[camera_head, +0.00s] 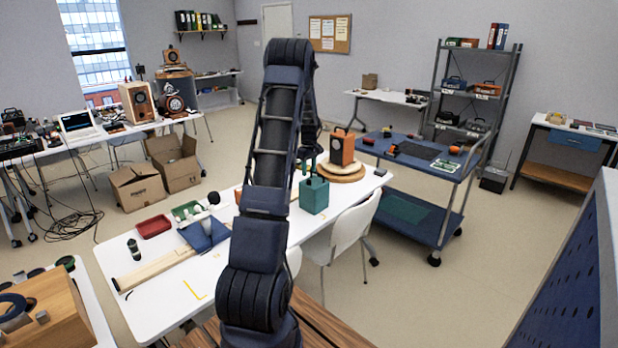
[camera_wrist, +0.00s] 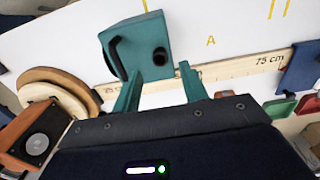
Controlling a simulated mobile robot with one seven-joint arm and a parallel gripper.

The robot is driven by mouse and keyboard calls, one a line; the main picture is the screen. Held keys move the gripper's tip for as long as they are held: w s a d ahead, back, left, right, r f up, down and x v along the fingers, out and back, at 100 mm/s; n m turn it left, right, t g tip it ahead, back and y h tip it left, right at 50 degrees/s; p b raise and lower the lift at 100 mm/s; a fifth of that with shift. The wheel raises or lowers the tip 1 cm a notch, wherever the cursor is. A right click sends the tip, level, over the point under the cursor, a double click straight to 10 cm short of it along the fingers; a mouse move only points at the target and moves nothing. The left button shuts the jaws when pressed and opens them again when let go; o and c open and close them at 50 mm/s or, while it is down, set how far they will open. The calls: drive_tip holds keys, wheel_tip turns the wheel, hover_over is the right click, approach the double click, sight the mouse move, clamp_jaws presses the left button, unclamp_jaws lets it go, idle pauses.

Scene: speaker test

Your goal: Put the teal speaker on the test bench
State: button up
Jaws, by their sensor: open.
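The teal speaker (camera_head: 314,196) is a small box with a dark handle, standing on the white table (camera_head: 160,307) just right of my arm. In the wrist view the teal speaker (camera_wrist: 158,38) shows its handle and a dark round opening, beyond my fingertips. My gripper (camera_wrist: 160,69) is open, its teal fingers apart with nothing between them. The left finger overlaps the speaker's lower edge in the picture; whether it touches I cannot tell. In the head view my arm hides most of the gripper. Which surface is the test bench is not labelled.
An orange speaker (camera_head: 342,147) stands on a round wooden turntable (camera_head: 342,174) behind the teal one. A long wooden ruler (camera_wrist: 235,70), a red tray (camera_head: 153,227) and a blue item (camera_head: 205,235) lie on the table. A white chair (camera_head: 355,224) stands close at the right.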

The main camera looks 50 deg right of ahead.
wheel_tip(320, 180, up, 7)
idle(0.3)
drive_tip(key=w+a+r+t, duration=0.1)
drive_tip(key=a+r, duration=0.5)
drive_tip(key=a, duration=0.6)
drive_tip(key=w+a+r+h, duration=0.1)
drive_tip(key=a+r, duration=0.5)
drive_tip(key=a, duration=0.5)
drive_tip(key=w+a+r+t, duration=0.1)
drive_tip(key=a+r, duration=0.5)
drive_tip(key=a, duration=0.6)
drive_tip(key=s+a+r+t, duration=0.1)
drive_tip(key=s+a+r, duration=0.1)
drive_tip(key=s+a, duration=0.5)
drive_tip(key=s+a+r, duration=0.1)
drive_tip(key=s+a, duration=0.1)
drive_tip(key=a, duration=0.8)
drive_tip(key=s+a+f+t+y, duration=0.1)
drive_tip(key=s+a+f, duration=0.2)
drive_tip(key=s+a, duration=0.7)
drive_tip(key=s, duration=0.3)
drive_tip(key=shift+a+f+t, duration=0.15)
drive_tip(key=shift+a+t, duration=0.1)
drive_tip(key=shift+t, duration=0.05)
